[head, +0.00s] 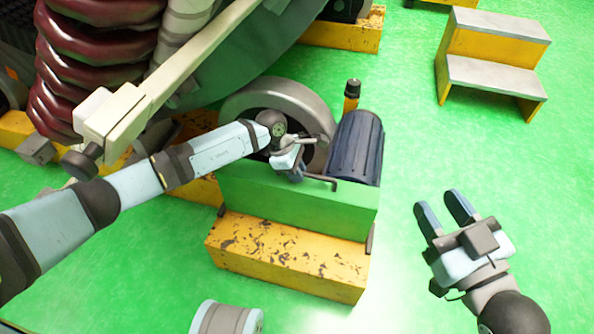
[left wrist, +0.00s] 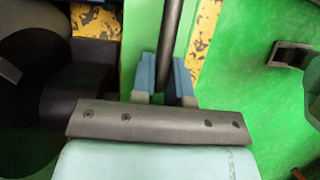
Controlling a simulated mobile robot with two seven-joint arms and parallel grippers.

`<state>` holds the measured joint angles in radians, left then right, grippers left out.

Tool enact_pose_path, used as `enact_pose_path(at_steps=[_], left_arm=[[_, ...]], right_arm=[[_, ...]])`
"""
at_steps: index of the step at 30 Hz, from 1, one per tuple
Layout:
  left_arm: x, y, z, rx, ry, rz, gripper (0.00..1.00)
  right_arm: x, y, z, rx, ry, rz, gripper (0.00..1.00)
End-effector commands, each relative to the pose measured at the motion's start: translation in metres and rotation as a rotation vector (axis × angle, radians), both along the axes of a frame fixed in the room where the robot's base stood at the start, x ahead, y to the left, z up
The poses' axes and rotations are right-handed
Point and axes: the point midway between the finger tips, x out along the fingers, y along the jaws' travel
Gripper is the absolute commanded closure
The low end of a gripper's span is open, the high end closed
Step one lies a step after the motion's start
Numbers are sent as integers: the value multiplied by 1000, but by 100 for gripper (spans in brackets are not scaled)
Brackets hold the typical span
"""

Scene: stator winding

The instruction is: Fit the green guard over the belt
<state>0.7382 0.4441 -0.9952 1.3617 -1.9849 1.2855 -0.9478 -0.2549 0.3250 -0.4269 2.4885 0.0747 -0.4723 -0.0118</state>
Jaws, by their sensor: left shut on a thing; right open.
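The green guard (head: 290,207) is a flat-faced panel standing along the near side of the drive, above the yellow base; its top edge bears a dark bar handle (head: 320,179). My left gripper (head: 298,174) is shut on this handle. In the left wrist view, the dark bar (left wrist: 175,30) runs between the blue fingers (left wrist: 163,80), with a green strip of the guard (left wrist: 140,35) beside it. The belt is not visible; the guard hides the area between the large grey wheel (head: 285,97) and the dark blue motor (head: 355,147). My right gripper (head: 443,208) is open and empty, right of the drive.
The chipped yellow base (head: 285,262) is under the guard. An orange-and-black bottle-like item (head: 351,95) stands behind the motor. A yellow step stool (head: 490,60) is at back right. Green floor on the right is clear.

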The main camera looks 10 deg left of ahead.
Motion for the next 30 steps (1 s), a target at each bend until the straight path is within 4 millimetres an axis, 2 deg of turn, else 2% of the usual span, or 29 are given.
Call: enact_pose_path(at_steps=[30], left_arm=[[1, 0, -11, -2, -2, 0, 100]], right_arm=[[-2, 0, -8, 1, 8, 1, 57]])
